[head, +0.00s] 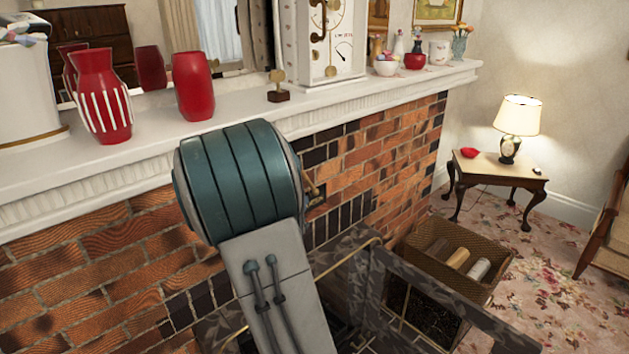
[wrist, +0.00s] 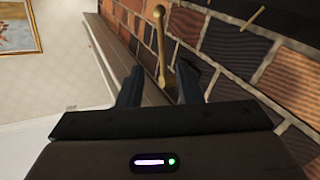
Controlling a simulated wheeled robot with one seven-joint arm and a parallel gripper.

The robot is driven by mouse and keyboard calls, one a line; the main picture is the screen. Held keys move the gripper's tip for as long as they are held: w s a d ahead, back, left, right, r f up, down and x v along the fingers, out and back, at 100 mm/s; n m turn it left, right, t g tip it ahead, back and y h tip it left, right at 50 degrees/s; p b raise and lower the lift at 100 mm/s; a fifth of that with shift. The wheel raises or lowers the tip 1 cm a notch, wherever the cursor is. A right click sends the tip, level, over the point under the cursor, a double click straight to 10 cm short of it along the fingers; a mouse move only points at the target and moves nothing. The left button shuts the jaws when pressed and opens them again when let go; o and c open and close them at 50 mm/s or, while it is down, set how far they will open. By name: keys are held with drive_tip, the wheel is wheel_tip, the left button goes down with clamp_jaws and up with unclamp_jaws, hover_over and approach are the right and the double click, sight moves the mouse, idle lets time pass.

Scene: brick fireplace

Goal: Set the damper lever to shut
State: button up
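The damper lever (head: 311,186) is a small brass handle on the brick face below the mantel in the head view, partly covered by my teal arm link. In the wrist view the brass lever (wrist: 157,38) has a rounded knob at its end and lies between the lines of my two dark fingers. My gripper (wrist: 160,86) is open, with a clear gap between its fingers. I cannot tell whether either finger touches the lever. My gripper is hidden behind my arm in the head view. No shut marking is readable.
The white mantel (head: 345,97) runs above the lever, bearing red vases (head: 193,86) and a clock (head: 331,40). Brick surrounds the lever. A dark fire screen (head: 385,290) and a log basket (head: 455,262) stand below. A side table (head: 497,177) with a lamp is at right.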

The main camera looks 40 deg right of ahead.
sight(309, 182)
drive_tip(key=p+x, duration=0.1)
drive_tip(key=x, duration=1.1)
drive_tip(key=shift+w+a, duration=0.1)
clamp_jaws()
